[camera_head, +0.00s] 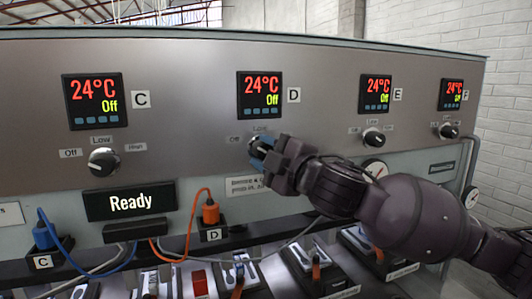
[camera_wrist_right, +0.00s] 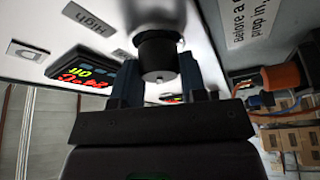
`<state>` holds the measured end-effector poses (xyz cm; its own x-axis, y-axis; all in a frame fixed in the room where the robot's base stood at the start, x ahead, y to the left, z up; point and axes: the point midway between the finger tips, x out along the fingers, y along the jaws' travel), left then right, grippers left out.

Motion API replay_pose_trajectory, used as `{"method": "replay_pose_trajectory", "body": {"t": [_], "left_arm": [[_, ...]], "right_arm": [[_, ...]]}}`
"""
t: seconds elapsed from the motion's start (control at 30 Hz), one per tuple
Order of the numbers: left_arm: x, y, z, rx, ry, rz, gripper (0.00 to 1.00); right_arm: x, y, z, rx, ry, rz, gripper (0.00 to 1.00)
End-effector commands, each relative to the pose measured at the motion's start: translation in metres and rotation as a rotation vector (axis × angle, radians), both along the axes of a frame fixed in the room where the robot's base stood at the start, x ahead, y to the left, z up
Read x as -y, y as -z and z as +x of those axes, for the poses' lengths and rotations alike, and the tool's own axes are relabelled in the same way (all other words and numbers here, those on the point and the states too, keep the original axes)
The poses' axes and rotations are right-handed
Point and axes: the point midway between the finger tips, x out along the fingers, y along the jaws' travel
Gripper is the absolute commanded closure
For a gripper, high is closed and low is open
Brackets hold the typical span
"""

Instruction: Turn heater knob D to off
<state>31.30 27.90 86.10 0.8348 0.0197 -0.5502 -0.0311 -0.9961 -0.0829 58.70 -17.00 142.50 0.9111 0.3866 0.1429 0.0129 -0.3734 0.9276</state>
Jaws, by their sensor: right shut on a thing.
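Heater knob D is a dark round knob that shows in the right wrist view (camera_wrist_right: 159,56) between my two fingers. In the head view it is mostly hidden behind my right gripper (camera_head: 264,152), which is shut on it at the panel. The display labelled D (camera_head: 259,95) above it reads 24°C and Off. The Off label (camera_head: 235,140) is left of the knob and the Low label (camera_head: 260,129) is above it. The knob's pointer is hidden, so I cannot tell its setting. My left gripper is not in view.
Knob C (camera_head: 104,161) is to the left; knobs E (camera_head: 373,138) and F (camera_head: 448,131) are to the right. A Ready display (camera_head: 129,203) and an orange plug (camera_head: 210,212) with its cable sit below.

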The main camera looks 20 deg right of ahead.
Motion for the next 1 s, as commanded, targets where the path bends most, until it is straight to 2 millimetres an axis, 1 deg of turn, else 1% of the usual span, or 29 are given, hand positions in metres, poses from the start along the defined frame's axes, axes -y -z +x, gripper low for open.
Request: {"method": "replay_pose_trajectory", "body": {"t": [0.1, 0.3, 0.77, 0.8, 0.93, 1.0], "left_arm": [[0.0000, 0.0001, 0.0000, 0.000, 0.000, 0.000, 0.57], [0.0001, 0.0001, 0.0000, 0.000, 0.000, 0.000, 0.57], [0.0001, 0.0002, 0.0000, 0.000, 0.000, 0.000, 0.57], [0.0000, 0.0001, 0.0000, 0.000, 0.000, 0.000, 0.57], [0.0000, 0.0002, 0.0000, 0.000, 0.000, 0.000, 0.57], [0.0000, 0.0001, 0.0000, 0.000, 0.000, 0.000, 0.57]], "right_arm": [[0.0000, -0.0001, 0.0000, 0.002, 0.000, -0.048, 0.84], [0.0001, 0.0003, 0.0000, 0.002, 0.001, -0.090, 0.84], [0.0000, 0.0005, 0.0001, 0.003, 0.001, -0.101, 0.84], [-0.0001, 0.0005, 0.0000, 0.003, 0.001, -0.101, 0.54], [-0.0001, 0.0004, 0.0000, 0.003, 0.001, -0.099, 0.35], [-0.0001, 0.0003, 0.0000, 0.003, 0.001, -0.099, 0.35]]}}
